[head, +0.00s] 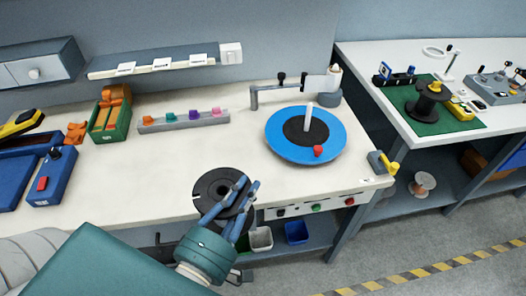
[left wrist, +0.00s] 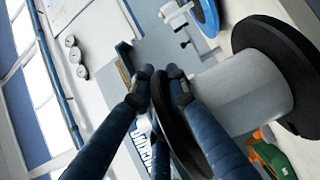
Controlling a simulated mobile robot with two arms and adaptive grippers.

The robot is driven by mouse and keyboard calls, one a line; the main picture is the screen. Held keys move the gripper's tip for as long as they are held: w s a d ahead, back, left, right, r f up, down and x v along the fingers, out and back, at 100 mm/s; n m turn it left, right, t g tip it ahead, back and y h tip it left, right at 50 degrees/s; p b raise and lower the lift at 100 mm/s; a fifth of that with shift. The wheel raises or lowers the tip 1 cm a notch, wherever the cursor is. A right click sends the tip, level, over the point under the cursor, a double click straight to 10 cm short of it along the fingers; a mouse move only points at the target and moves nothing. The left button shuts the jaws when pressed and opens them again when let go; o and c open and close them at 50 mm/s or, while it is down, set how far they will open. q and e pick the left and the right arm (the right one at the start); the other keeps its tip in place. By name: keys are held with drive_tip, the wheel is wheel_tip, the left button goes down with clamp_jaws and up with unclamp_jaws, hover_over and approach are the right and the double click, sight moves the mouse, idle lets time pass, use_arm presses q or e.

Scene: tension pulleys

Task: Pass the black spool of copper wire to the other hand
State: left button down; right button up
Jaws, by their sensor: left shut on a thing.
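My left gripper (head: 247,184) is in front of the near bench edge, its blue fingers shut on the rim of a black spool (head: 212,187). In the left wrist view the fingertips (left wrist: 160,78) pinch one black flange of this spool (left wrist: 272,62). Its core there looks pale grey; I see no copper colour on it. Part of the spool is hidden behind the fingers. Another dark spool (head: 430,101), with a brownish core, stands on the green mat (head: 445,124) of the right bench. My right gripper is not in view.
A blue turntable (head: 280,147) with a red knob sits on the white bench (head: 110,190). A rack of coloured pieces (head: 185,121), a green bin (head: 110,130) and blue trays stand further left. The bench's front middle is clear. Small bins (head: 296,232) are below.

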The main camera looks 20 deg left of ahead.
use_arm(q)
drive_tip(key=w+d+r+m+g+h, duration=0.2)
drive_tip(key=w+d+m+g+h, duration=0.2)
drive_tip(key=d+m+g+h, duration=0.1)
drive_tip(key=w+d+r+m+g+h, duration=0.3)
drive_tip(key=d+m+h, duration=0.4)
drive_tip(key=d+h, duration=0.3)
drive_tip(key=shift+w+d+m+g+h, duration=0.3)
drive_tip(key=shift+w+d+g, duration=0.2)
drive_tip(key=shift+d+g, duration=0.4)
